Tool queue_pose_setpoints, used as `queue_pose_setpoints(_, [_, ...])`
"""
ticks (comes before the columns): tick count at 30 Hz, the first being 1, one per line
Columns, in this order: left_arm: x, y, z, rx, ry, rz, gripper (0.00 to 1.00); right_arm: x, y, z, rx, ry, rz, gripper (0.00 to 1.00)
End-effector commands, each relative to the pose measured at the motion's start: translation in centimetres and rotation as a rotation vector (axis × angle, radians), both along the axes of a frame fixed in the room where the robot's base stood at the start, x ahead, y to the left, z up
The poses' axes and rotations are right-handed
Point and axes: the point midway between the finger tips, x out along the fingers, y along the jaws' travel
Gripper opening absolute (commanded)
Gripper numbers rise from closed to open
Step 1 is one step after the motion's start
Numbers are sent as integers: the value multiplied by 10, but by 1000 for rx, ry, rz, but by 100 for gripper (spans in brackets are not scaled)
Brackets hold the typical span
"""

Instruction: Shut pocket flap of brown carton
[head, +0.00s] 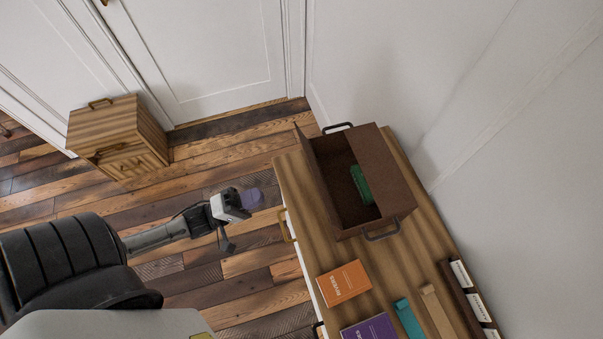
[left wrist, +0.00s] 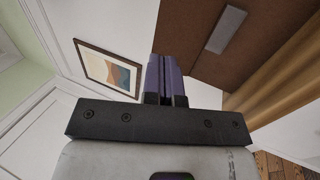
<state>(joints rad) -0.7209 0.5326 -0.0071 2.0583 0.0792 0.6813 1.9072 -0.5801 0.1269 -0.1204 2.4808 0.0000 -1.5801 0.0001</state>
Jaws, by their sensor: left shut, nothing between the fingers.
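The brown carton (head: 334,211) stands on a wooden-topped cabinet, with its top partly open and a green object (head: 361,185) inside. One brown panel (head: 385,165) lies along its right side, and a narrower one (head: 314,180) stands along its left side. I cannot tell which is the pocket flap. My left gripper (head: 252,198) is over the floor, left of the cabinet and apart from the carton. Its purple fingers (left wrist: 165,78) are shut and empty. In the left wrist view, a brown surface (left wrist: 268,50) with a grey patch shows beyond the fingers. My right gripper is out of view.
The cabinet top (head: 290,180) also holds an orange book (head: 343,283), a purple book (head: 370,328), a teal item (head: 408,318) and a dark rack (head: 468,300). A small wooden cabinet (head: 118,135) stands by the door (head: 215,45). Open plank floor lies between.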

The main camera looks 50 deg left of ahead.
Motion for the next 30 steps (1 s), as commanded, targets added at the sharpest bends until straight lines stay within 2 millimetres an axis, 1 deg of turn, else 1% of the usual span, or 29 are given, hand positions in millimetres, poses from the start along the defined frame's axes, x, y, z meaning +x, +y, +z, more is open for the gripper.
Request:
queue_pose_setpoints(9, [50, -25, 22, 1, -7, 2, 0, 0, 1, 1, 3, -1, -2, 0])
queue_pose_setpoints(15, [77, -39, 34, 2, -5, 1, 0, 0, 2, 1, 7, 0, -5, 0])
queue_pose_setpoints(18, [88, -45, 38, 1, -4, 1, 0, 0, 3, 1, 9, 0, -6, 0])
queue_pose_setpoints(24, [101, -52, 43, 3, -3, 1, 0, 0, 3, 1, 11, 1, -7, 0])
queue_pose_setpoints(30, [106, -54, 45, 3, 0, 2, 0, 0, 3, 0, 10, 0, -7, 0])
